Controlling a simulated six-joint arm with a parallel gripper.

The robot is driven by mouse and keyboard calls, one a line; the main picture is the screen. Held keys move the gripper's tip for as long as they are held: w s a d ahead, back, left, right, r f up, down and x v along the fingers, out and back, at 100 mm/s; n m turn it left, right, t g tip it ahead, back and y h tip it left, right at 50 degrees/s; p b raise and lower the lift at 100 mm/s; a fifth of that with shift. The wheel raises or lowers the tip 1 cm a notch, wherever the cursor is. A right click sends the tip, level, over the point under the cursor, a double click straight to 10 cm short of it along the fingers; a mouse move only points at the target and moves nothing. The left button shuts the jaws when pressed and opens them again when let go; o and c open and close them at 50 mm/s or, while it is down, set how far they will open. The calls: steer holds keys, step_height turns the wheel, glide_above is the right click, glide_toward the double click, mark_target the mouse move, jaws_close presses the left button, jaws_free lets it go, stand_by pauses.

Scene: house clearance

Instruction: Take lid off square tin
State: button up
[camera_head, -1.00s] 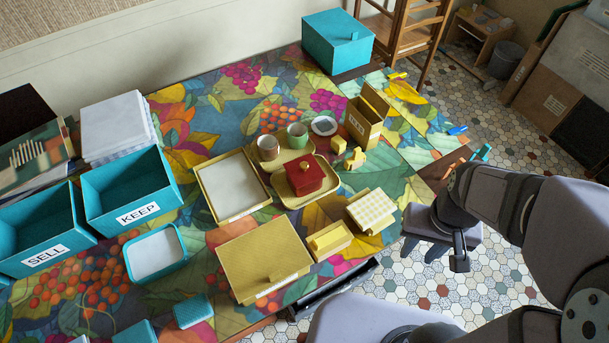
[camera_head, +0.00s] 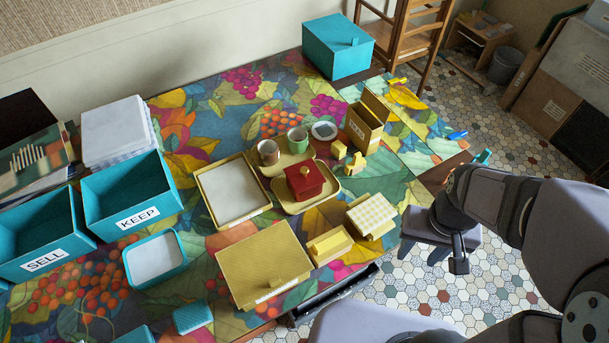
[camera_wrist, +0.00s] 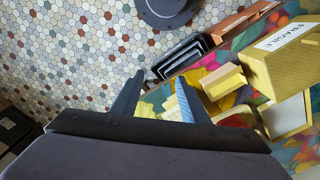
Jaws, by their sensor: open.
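Cups (camera_head: 297,139) stand behind the tin. A large yellow box (camera_head: 262,262) is front left. Teal KEEP (camera_head: 139,218) and SELL (camera_head: 43,262) crates are at left.

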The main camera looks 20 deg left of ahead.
steer(key=w+a+f+n+t+b, duration=0.1)
steer(key=w+a+f+b, duration=0.1)
steer(key=w+a+b, duration=0.35)
steer(key=n+t+y+b, duration=0.1)
steer(key=n+t+b, duration=0.2)
steer(key=b, duration=0.1)
glide_toward(304, 169)
steer(key=f, duration=0.1)
steer(key=shift+d+p+x, duration=0.1)
steer(key=shift+p+x, duration=0.05)
steer(key=shift+x, duration=0.55)
steer(key=shift+d+p+x, duration=0.15)
steer(key=shift+x, duration=0.5)
steer(key=shift+p+x, duration=0.45)
steer(key=shift+x, duration=1.85)
steer(key=shift+w+a, duration=0.15)
jaws_close()
